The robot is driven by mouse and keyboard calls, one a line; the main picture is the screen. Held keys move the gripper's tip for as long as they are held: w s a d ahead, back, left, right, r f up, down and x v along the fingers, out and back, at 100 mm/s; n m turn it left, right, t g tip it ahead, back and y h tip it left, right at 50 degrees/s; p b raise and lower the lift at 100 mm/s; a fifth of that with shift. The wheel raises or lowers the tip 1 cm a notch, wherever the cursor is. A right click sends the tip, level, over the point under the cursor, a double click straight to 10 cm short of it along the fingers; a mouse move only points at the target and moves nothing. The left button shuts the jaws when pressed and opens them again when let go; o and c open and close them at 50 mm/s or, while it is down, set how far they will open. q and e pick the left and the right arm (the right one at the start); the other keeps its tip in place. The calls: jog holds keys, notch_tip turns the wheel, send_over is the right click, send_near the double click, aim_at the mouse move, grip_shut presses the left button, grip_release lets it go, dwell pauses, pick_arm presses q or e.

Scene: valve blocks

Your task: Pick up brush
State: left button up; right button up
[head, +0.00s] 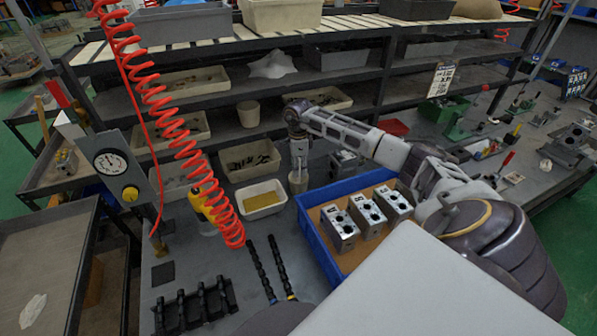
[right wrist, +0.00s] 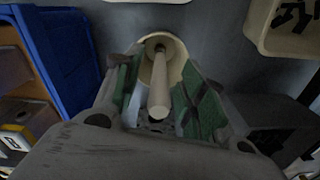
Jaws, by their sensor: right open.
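The brush (right wrist: 159,98) stands in a round beige cup (right wrist: 172,47) in the right wrist view, its pale handle pointing toward the camera. My right gripper (right wrist: 160,105) is open, with its green-padded fingers on either side of the handle; I cannot tell whether either finger touches it. In the head view the right gripper (head: 298,158) points down just above the cup (head: 298,184), on the bench behind the blue crate. The brush cannot be made out there, and its lower end is hidden in the cup. My left gripper is not in view.
A blue crate (head: 312,236) with metal valve blocks (head: 340,229) stands in front of the cup. A white bin (head: 262,212) with a yellow thing is to the left. A red coiled hose (head: 185,140) hangs further left. Shelves with bins (head: 249,158) rise behind.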

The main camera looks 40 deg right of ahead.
jog(key=shift+f, duration=0.8)
grip_shut()
